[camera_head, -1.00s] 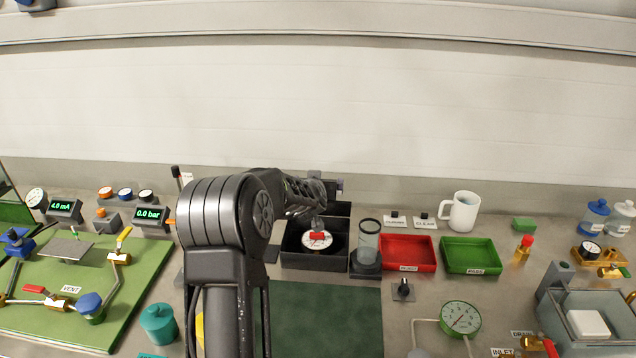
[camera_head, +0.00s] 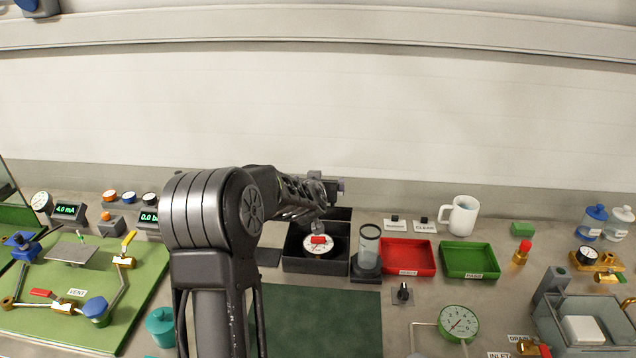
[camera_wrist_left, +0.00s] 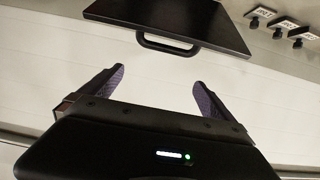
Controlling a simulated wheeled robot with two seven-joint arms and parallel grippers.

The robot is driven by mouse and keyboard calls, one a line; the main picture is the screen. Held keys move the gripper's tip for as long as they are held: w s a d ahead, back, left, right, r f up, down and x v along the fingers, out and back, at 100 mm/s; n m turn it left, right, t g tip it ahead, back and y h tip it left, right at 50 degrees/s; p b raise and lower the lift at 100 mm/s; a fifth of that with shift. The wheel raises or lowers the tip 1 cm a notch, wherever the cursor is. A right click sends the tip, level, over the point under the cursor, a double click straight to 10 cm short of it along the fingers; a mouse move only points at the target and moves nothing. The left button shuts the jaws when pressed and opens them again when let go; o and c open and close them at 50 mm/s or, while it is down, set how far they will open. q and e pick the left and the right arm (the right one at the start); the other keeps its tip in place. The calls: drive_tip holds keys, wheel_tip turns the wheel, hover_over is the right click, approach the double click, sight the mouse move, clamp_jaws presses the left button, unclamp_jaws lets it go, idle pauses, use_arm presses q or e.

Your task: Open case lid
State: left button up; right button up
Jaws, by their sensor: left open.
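The black case (camera_head: 314,266) stands open at the back of the bench. A white gauge (camera_head: 318,251) with a red mark is visible inside it. A dark panel, apparently its lid (camera_head: 341,214), stands up behind the case, partly hidden by my left arm. In the left wrist view a black panel (camera_wrist_left: 165,18) with a bar handle (camera_wrist_left: 182,45) on its edge looks like this lid. My left gripper (camera_wrist_left: 159,79) is open and empty. Its fingers point toward the handle, with a gap between them. In the head view the fingers are unclear. My right gripper is not in view.
A clear cylinder (camera_head: 369,241) stands right beside the case, then a red tray (camera_head: 407,270) and a green tray (camera_head: 469,273). A white mug (camera_head: 463,217) stands behind. A dark green mat (camera_head: 320,325) lies clear in front of the case.

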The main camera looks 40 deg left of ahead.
use_arm(q)
drive_tip(key=shift+s+d+r, duration=0.1)
drive_tip(key=v, duration=0.7)
drive_tip(key=shift+s+d, duration=0.2)
drive_tip(key=shift+c, duration=0.3)
